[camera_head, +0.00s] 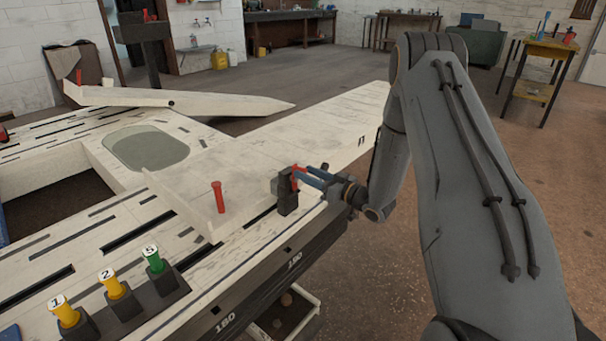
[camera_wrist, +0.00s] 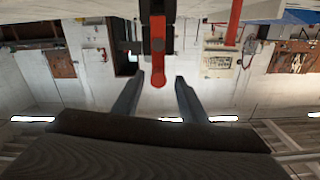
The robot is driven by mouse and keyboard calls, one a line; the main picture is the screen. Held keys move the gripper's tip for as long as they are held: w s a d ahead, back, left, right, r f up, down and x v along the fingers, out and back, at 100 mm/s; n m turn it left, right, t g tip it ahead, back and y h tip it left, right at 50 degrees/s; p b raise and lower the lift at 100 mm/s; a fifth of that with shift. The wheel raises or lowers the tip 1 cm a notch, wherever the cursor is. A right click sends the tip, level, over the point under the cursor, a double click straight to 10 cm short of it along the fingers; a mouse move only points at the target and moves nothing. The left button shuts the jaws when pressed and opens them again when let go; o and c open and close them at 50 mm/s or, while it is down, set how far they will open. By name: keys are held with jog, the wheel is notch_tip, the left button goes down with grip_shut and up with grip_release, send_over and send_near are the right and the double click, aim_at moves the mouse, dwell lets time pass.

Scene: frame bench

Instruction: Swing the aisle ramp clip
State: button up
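A clip with a black block (camera_head: 287,200) and a red lever (camera_head: 294,178) stands at the right front edge of the pale ramp. In the wrist view the red lever (camera_wrist: 158,48) hangs from the black block (camera_wrist: 143,40), and its rounded end is in the gap between my fingertips. My gripper (camera_head: 308,177) reaches in from the right at the lever. In the wrist view my gripper (camera_wrist: 159,80) is open, with a visible gap on each side of the lever. I cannot tell how deep the lever sits between the fingers.
A red peg (camera_head: 218,197) stands upright left of the clip. Numbered yellow and green plugs (camera_head: 110,283) stand at the front left. The dark bench front (camera_head: 275,275) drops away below. A long pale beam (camera_head: 180,97) lies behind.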

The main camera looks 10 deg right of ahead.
jog(key=shift+x, duration=1.15)
jog(key=shift+d, duration=0.1)
